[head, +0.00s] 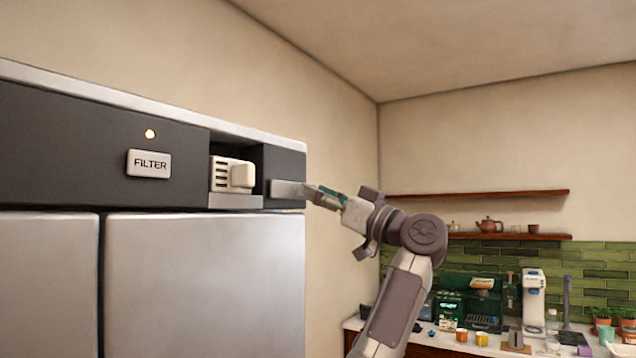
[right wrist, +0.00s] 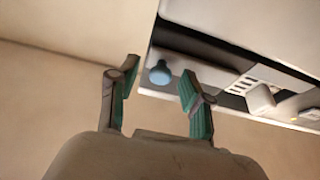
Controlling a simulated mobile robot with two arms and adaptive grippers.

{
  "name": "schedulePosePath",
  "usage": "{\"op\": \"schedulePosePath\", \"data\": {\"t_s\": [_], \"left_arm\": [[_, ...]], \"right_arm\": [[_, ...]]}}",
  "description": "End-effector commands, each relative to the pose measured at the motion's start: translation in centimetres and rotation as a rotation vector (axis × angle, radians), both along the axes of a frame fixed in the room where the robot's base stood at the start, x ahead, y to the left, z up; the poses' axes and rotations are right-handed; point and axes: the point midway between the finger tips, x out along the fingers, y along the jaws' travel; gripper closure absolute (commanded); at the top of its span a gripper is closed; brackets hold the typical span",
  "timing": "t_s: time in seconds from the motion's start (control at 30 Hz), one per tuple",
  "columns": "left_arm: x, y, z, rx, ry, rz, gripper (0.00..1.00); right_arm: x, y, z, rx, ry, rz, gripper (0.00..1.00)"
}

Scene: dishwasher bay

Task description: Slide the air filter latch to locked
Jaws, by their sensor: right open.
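The air filter (head: 225,174), a cream slotted cartridge with a raised handle, sits in a recess in the dark top panel. It also shows in the right wrist view (right wrist: 262,98). The latch (head: 284,188) is a grey bar at the panel's right end, to the right of the recess. In the right wrist view a blue knob (right wrist: 160,73) stands out at the bar's end. My right gripper (head: 318,191) is open at the panel's right edge. In the right wrist view its fingers are spread on either side of the knob, with no clear contact. My left gripper is out of view.
A FILTER label (head: 149,164) and a small lit lamp (head: 150,134) are on the panel, above steel doors (head: 200,285). To the right are wall shelves (head: 480,194) and a counter with coffee machines and cups. Bare wall lies behind my right arm.

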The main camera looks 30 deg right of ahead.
Motion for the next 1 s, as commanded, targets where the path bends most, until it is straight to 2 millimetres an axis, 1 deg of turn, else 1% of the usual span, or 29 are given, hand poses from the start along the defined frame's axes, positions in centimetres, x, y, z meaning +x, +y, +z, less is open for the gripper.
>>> {"op": "schedulePosePath", "data": {"t_s": [0.1, 0.33, 0.57, 0.6, 0.63, 0.9, 0.97, 1.0], "left_arm": [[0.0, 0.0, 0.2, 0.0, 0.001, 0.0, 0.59], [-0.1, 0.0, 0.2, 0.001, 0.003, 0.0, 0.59], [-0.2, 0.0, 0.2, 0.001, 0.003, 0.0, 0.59], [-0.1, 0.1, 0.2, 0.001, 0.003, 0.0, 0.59], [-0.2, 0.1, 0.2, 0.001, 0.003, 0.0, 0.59], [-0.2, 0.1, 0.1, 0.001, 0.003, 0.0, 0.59], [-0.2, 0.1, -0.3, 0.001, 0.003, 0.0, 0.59], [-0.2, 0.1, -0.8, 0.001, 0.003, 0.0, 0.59]], "right_arm": [[0.4, 0.2, 0.1, 0.001, 0.0, 0.0, 0.51], [0.4, 0.2, 0.1, 0.001, 0.0, 0.0, 0.51], [0.4, 0.1, 0.1, 0.001, 0.0, -0.001, 0.89], [0.4, 0.1, 0.1, 0.001, 0.0, -0.001, 0.96], [0.4, 0.1, 0.1, 0.001, 0.0, -0.001, 1.0], [0.3, 0.1, 0.1, 0.001, 0.0, -0.001, 1.0], [0.3, 0.3, -0.1, 0.0, 0.0, -0.001, 1.0], [0.1, 0.5, -0.3, -0.001, 0.0, -0.003, 1.0]]}}
